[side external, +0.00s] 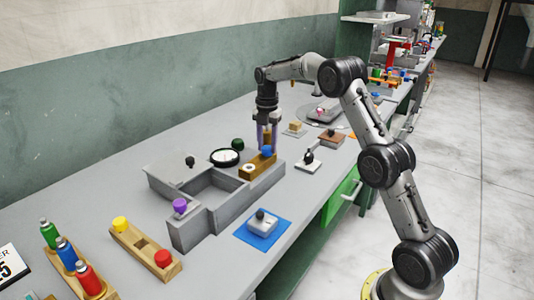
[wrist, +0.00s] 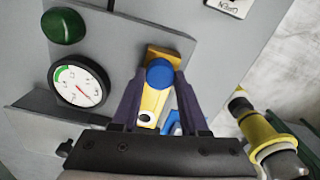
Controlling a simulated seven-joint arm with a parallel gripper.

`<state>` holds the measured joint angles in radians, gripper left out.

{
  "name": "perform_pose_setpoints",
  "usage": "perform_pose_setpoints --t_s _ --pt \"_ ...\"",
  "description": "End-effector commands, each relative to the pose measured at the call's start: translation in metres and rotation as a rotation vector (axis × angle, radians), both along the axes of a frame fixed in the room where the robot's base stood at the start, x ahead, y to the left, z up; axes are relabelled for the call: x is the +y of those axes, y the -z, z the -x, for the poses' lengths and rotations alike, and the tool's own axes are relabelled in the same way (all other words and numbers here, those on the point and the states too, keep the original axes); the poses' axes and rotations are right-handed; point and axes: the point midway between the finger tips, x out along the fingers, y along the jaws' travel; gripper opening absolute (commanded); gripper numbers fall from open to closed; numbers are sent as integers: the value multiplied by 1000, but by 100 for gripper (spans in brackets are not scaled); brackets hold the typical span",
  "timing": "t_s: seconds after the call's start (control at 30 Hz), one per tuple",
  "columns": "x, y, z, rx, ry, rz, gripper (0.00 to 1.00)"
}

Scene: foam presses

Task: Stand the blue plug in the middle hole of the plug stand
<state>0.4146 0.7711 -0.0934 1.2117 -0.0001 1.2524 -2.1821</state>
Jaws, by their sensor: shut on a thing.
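My gripper (wrist: 160,82) points down with its purple fingers on either side of the blue plug (wrist: 160,72), shut on it. In the side view the blue plug (side external: 267,151) shows as a round blue top at the far end of a wooden block (side external: 258,170). I cannot tell whether the plug's lower part is in the block. A pale ring shows on the block's nearer end, also seen in the wrist view (wrist: 147,117). The wooden plug stand (side external: 130,238) at front left holds a yellow plug (side external: 120,224) and a red plug (side external: 162,258). Its middle hole between them is empty.
A dial (side external: 225,157) and green dome (side external: 238,143) are beside the block. A blue mat (side external: 262,230) lies in front; coloured bottles (side external: 66,250) stand far left.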

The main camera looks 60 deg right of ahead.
Motion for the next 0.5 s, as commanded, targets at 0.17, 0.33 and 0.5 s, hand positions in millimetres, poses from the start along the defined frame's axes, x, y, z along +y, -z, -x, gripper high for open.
perform_pose_setpoints --t_s 0.17,0.33,0.5 --pt "0 0 0 -1 0 0 0" --pt "0 -1 0 -1 0 1 0" --pt "0 -3 0 -2 0 1 0"
